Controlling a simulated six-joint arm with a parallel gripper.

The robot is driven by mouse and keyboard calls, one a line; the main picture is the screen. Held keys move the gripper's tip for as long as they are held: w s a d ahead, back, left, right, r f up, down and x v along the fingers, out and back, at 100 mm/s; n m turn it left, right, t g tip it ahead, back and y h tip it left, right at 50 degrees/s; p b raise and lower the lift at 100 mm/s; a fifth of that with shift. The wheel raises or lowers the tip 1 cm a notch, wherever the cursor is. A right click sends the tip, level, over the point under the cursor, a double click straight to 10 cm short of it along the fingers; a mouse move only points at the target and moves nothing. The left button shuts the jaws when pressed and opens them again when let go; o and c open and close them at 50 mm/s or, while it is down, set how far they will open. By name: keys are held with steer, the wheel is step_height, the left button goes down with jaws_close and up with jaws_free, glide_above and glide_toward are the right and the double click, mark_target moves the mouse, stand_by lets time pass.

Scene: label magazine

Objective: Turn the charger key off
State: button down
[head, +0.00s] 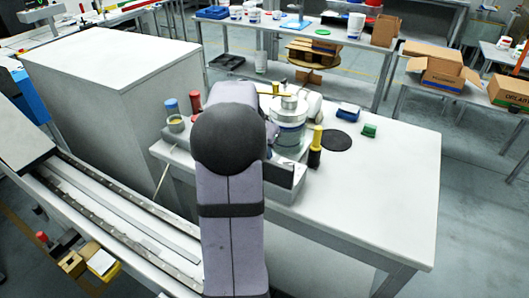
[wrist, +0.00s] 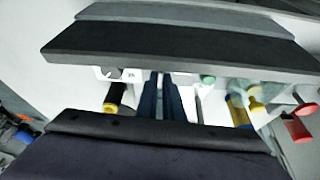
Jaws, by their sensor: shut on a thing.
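My gripper (wrist: 165,96) shows in the wrist view as two wide dark jaws, one above and one below a narrow gap. Narrow dark blue strips (wrist: 172,98) stand in the gap between the jaws. I take them to be part of the charger key held there, but its shape and turn angle cannot be made out. In the head view my own arm covers the gripper and the key, so neither shows there.
A white worktable (head: 385,185) carries a lidded pot (head: 290,128), a yellow-and-black bottle (head: 315,150), a black disc (head: 337,140), a blue block (head: 347,114) and a green block (head: 369,131). A tall grey cabinet (head: 110,75) stands left. The table's right part is clear.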

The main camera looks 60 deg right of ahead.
steer(key=shift+n, duration=0.6)
steer(key=c, duration=1.9)
jaws_free()
steer(key=b+v, duration=0.1)
steer(key=v, duration=0.6)
steer(key=shift+s+r, duration=0.15)
steer(key=shift+r, duration=0.1)
